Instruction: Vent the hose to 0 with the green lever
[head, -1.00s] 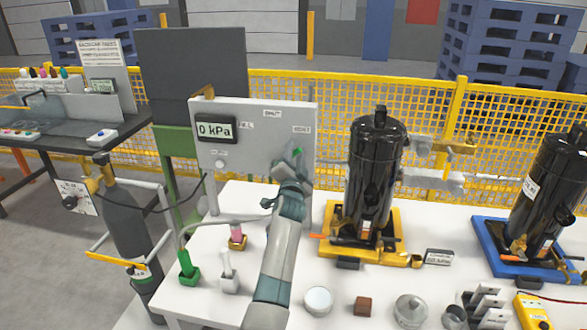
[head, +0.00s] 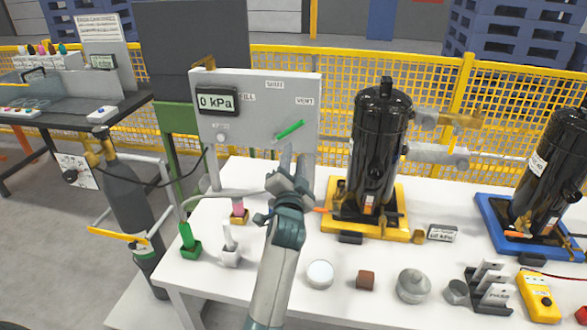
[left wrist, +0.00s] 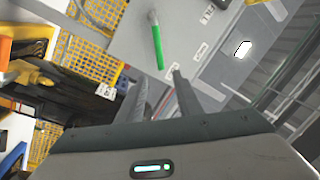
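The green lever (head: 289,130) is on the grey upright panel (head: 240,150). It slants up and to the right, toward the VENT label (head: 304,101). The display (head: 216,101) on the panel reads 0 kPa. My left gripper (head: 294,160) is below the lever, apart from it and empty. In the left wrist view the left gripper's fingers (left wrist: 163,85) stand apart, and the green lever (left wrist: 157,47) shows beyond their tips. A grey hose (head: 212,197) runs over the table's left side. My right gripper is not in view.
A black compressor (head: 378,150) on a yellow base stands right of the panel; another (head: 553,170) stands on a blue base. Small fittings, including a green one (head: 190,245), and a round white lid (head: 320,274) are on the white table (head: 200,280). A gas cylinder (head: 130,205) stands at left.

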